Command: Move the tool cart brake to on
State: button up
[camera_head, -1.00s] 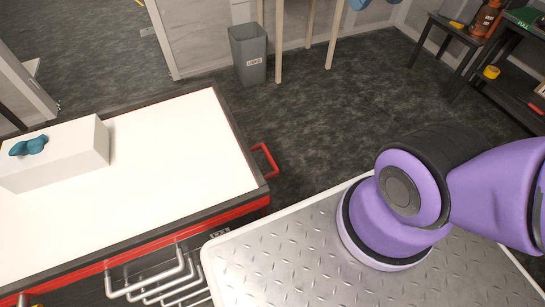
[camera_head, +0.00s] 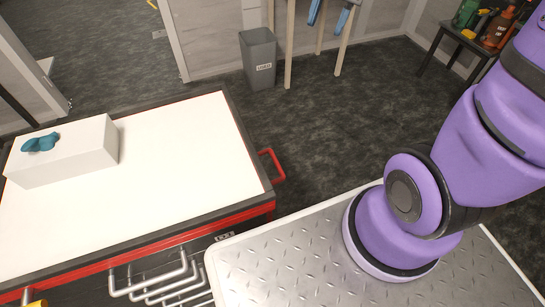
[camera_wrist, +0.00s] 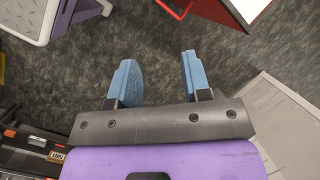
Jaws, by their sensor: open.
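The tool cart, with a white top (camera_head: 180,165), dark edges and red trim, stands at the left in the head view. A red handle (camera_head: 272,166) sticks out from its right end; a red handle also shows at the top of the wrist view (camera_wrist: 176,10). I cannot make out the brake for certain. A small label plate (camera_head: 223,237) sits on the cart's front side, and a yellow piece (camera_head: 36,303) is cut off at the bottom edge. My gripper (camera_wrist: 158,78) is open and empty above the dark floor, its blue fingers apart.
A white box (camera_head: 70,155) with a teal object (camera_head: 41,143) on it rests on the cart. Grey rails (camera_head: 160,283) hang at its front. A grey bin (camera_head: 259,60) and a side table with bottles (camera_head: 498,28) stand behind. The floor between is clear.

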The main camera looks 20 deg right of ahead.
jog(key=w+d+f+m+g+y, duration=0.1)
jog(key=w+f+m+y, duration=0.4)
jog(key=f, duration=0.7)
jog(key=w+d+f+m+g+y, duration=0.1)
jog(key=w+f+m+y, duration=0.1)
jog(key=f+m, duration=0.8)
jog(key=w+d+f+m+g+y, duration=0.1)
jog(key=w+f+m+y, duration=0.3)
jog(key=f, duration=1.1)
jog(key=s+a+f+m+t+y, duration=0.1)
jog(key=s+f+m+t+y, duration=0.2)
jog(key=f, duration=0.4)
jog(key=s+f+m+t+y, duration=0.1)
jog(key=s+f+m, duration=0.1)
jog(key=f+m, duration=0.5)
jog(key=a+n, duration=0.1)
jog(key=a, duration=0.9)
jog(key=shift+s+a+f, duration=0.15)
jog(key=shift+a+f, duration=0.25)
jog(key=shift+f, duration=0.05)
grip_shut()
